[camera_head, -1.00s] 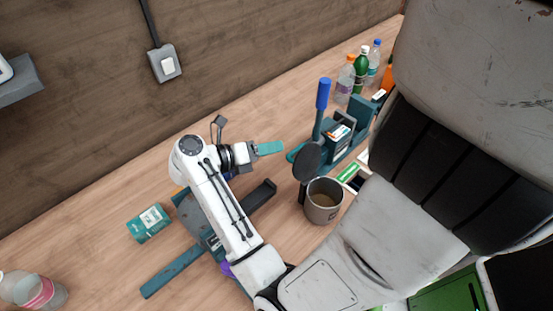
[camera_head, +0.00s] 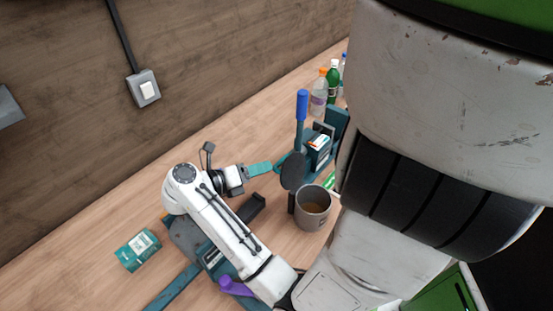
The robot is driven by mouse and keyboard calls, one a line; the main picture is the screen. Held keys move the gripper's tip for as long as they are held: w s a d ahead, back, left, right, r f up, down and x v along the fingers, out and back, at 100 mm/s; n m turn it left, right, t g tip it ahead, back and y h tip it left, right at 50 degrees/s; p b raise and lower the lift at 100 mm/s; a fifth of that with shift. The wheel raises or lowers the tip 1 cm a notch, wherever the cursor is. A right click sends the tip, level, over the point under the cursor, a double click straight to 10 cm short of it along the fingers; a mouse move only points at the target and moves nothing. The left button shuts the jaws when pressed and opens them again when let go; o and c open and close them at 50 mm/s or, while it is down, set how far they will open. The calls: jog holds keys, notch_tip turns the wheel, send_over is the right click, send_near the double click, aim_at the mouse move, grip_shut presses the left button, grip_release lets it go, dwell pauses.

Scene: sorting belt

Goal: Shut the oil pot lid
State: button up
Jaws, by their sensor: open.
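The oil pot (camera_head: 318,214) is a grey cup-like pot with brown liquid inside, right of centre on the wooden bench. Its dark round lid (camera_head: 293,172) stands open, tilted up at the pot's upper left rim, so the liquid shows. My gripper (camera_head: 261,169), with teal fingers, is just left of the lid and appears apart from it. The gripper is open and empty; the gap between its fingers is hard to see from this angle.
A teal stand with a blue-handled tool (camera_head: 301,106) is behind the lid. Bottles (camera_head: 333,82) stand farther back. My own body hides the right side.

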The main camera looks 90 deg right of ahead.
aim_at(287, 169)
jog(key=shift+d+r+b+x, duration=0.15)
jog(key=shift+b+x, duration=0.5)
jog(key=shift+x, duration=1.05)
jog(key=shift+d+r+b+x, duration=0.15)
jog(key=shift+b+x, duration=0.5)
jog(key=shift+x, duration=1.05)
jog(key=shift+a, duration=0.1)
jog(key=shift+w, duration=0.1)
grip_shut()
